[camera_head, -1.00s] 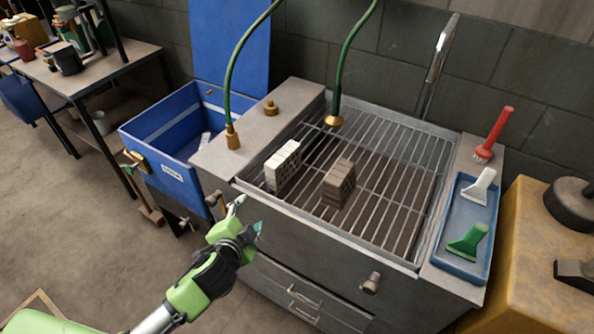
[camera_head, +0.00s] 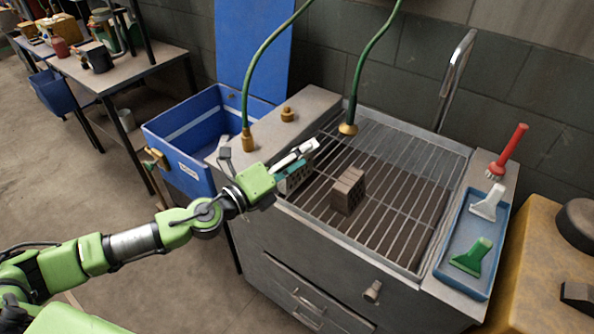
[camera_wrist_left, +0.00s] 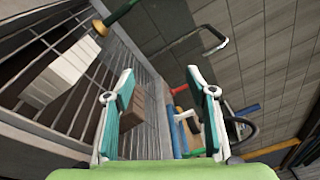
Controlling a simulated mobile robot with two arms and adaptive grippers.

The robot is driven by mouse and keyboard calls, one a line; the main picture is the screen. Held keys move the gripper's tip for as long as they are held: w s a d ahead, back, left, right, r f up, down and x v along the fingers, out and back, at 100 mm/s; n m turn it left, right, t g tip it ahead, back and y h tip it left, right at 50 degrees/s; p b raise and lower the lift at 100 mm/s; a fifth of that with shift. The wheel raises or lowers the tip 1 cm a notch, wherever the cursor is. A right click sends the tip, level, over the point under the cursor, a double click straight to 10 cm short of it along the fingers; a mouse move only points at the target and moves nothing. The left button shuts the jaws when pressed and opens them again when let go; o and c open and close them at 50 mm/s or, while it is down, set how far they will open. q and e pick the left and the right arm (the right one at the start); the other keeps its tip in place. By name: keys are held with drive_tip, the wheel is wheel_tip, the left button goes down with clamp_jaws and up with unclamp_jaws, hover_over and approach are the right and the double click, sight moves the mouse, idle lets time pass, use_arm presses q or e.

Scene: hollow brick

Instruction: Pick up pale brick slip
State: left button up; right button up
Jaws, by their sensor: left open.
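The pale brick slip (camera_head: 292,184) is on the wire grate of the sink, at its left side, mostly hidden behind my left gripper in the head view. In the left wrist view the pale brick (camera_wrist_left: 60,74) shows clearly at the left, outside the fingers. My left gripper (camera_head: 303,159) is open and empty, over the left rim of the sink close to the pale brick. Its two teal and white fingers (camera_wrist_left: 161,112) stand apart in the wrist view, with a brown brick (camera_wrist_left: 134,115) beyond them. My right gripper is not in view.
The brown hollow brick (camera_head: 348,191) sits on the grate (camera_head: 400,205) to the right. Two green hoses with brass nozzles (camera_head: 348,129) hang over the sink. A blue bin (camera_head: 190,165) stands left; a blue tray (camera_head: 455,275) with scrapers and a red brush (camera_head: 507,152) lie right.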

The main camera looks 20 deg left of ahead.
use_arm(q)
drive_tip(key=a+f+m+g+y, duration=0.2)
drive_tip(key=a+f+m+g, duration=0.3)
drive_tip(key=a+m, duration=0.6)
drive_tip(key=p, duration=0.2)
hover_over(286, 186)
drive_tip(key=w+a, duration=0.2)
wheel_tip(286, 186, down, 3)
drive_tip(key=shift+a+f, duration=0.1)
drive_tip(key=shift+b+x, duration=0.6)
drive_tip(key=shift+x, duration=2.35)
drive_tip(key=shift+a, duration=0.1)
drive_tip(key=shift+c, duration=1.4)
clamp_jaws()
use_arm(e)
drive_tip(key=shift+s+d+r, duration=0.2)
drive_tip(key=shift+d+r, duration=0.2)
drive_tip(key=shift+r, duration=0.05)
